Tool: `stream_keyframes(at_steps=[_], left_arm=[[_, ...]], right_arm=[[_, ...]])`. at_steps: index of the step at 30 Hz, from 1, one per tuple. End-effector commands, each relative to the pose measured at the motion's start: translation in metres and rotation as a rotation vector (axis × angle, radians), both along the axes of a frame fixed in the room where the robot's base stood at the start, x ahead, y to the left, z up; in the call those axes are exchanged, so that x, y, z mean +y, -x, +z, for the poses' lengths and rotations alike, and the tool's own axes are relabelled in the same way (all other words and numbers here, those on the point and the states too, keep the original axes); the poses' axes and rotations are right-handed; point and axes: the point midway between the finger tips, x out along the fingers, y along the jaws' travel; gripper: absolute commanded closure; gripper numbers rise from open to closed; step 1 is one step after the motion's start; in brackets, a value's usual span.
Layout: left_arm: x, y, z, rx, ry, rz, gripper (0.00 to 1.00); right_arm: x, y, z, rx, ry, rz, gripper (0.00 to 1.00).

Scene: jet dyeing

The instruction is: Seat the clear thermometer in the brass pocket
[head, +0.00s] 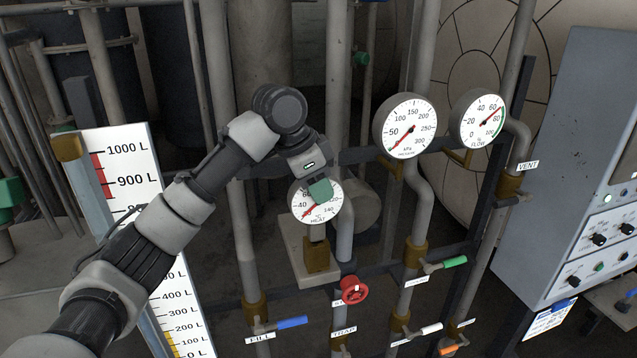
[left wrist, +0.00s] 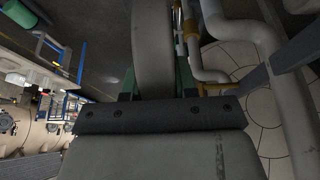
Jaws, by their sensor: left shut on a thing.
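The thermometer (head: 312,207) is a round white dial marked °C and HEAT, with a red needle and a clear, readable face. My left gripper (head: 320,189), with green fingertips, is shut on its upper rim. In the left wrist view a grey rounded body, likely the thermometer's casing (left wrist: 153,50), stands between the green fingers. The brass pocket (head: 317,258) sits on a pale block directly below the dial. A short grey stem shows between dial and brass; I cannot tell how deep it goes in. The gripper hides part of the dial's top. My right gripper is not in view.
A red valve wheel (head: 354,290) is just below right of the pocket. Pressure (head: 408,125) and flow (head: 481,118) gauges stand to the right on pipes. A litre scale board (head: 130,165) stands left, behind my arm. A grey control cabinet (head: 585,150) is at far right.

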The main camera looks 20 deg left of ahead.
Motion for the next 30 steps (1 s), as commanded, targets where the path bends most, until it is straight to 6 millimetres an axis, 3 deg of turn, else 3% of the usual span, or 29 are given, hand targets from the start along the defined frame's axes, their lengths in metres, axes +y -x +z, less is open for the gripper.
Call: stream_keyframes(at_steps=[4, 5, 10, 20, 26, 30], left_arm=[[0.0, 0.0, -0.003, -0.001, 0.0, 0.0, 1.0], [0.0, 0.0, -0.003, -0.002, 0.001, 0.0, 0.69], [0.0, 0.0, -0.003, -0.001, 0.0, 0.0, 0.43], [0.001, 0.0, -0.001, -0.001, -0.001, 0.0, 0.43], [0.01, 0.006, 0.024, -0.005, 0.001, 0.002, 0.43], [0.02, 0.013, 0.051, -0.005, 0.001, 0.002, 0.43]], right_arm=[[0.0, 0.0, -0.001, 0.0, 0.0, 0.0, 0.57], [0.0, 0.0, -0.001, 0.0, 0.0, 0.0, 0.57], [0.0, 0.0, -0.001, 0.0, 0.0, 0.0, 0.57], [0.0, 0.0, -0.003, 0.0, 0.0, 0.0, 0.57], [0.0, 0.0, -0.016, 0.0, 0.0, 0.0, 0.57], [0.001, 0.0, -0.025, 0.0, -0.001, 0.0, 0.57]])
